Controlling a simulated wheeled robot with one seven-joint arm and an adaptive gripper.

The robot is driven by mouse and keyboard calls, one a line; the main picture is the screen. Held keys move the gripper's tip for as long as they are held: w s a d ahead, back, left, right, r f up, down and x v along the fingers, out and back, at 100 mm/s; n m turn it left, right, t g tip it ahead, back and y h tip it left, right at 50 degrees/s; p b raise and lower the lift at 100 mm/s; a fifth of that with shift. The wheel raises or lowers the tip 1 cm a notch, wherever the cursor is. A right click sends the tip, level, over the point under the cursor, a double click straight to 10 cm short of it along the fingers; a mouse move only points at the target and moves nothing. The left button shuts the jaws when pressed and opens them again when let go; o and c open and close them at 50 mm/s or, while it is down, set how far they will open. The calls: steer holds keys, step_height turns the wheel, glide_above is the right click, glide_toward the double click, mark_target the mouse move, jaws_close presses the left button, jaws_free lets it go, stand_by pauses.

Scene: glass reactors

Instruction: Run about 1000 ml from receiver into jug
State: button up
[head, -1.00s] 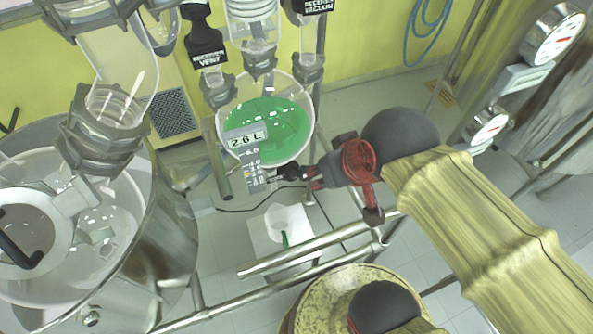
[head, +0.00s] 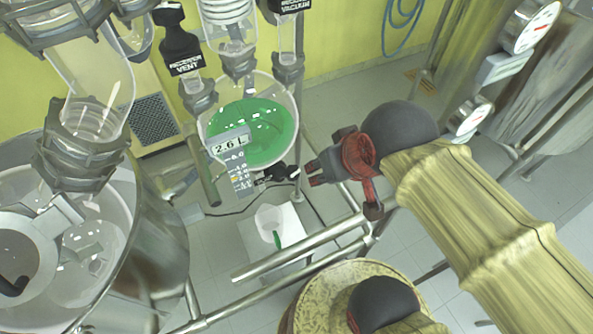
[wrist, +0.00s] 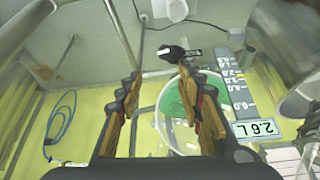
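The receiver (head: 222,112) is a clear round vessel holding green liquid, with a scale and a display (head: 230,145) reading 2.6 L. A small black valve handle (head: 277,175) with a pale tip sits below it. The pale jug (head: 269,221) stands on a white platform under the receiver; a green strip shows at its lower right. My gripper (head: 311,173) is right of the handle, with a small gap. In the wrist view, its fingers (wrist: 160,76) are apart and empty; the handle (wrist: 176,54) lies beyond the tips, towards the right finger. The receiver's outlet is not clear.
Steel frame rails (head: 300,250) run below my gripper. A large glass reactor (head: 66,255) stands at left. Black tags mark the vent (head: 184,62) and vacuum lines above the receiver. Steel tanks with gauges (head: 537,27) stand at right, and a blue hose (head: 402,28) hangs behind.

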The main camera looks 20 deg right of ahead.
steer(key=shift+o, duration=1.2)
steer(key=shift+m+g, duration=0.5)
steer(key=shift+g, duration=0.4)
steer(key=d+f, duration=0.1)
steer(key=d+f+p, duration=0.1)
steer(key=f, duration=0.1)
steer(key=shift+w+f, duration=0.2)
steer(key=shift+f, duration=0.1)
steer(key=shift+o, duration=0.9)
steer(key=w+f+g+y+p, duration=0.1)
steer(key=w+f, duration=0.3)
steer(key=f, duration=0.4)
steer(key=shift+w+d+g+y+p, duration=0.3)
steer(key=shift+w+d+g+y, duration=0.1)
steer(key=shift+g, duration=0.4)
steer(key=n+t+y, duration=0.1)
steer(key=n+y, duration=0.1)
steer(key=n, duration=0.6)
glide_toward(295, 172)
step_height(295, 172, down, 2)
steer(key=x, duration=0.7)
steer(key=shift+w+a+f, duration=0.15)
steer(key=shift+w+a, duration=0.2)
steer(key=shift+c, duration=1.1)
steer(key=c, duration=0.9)
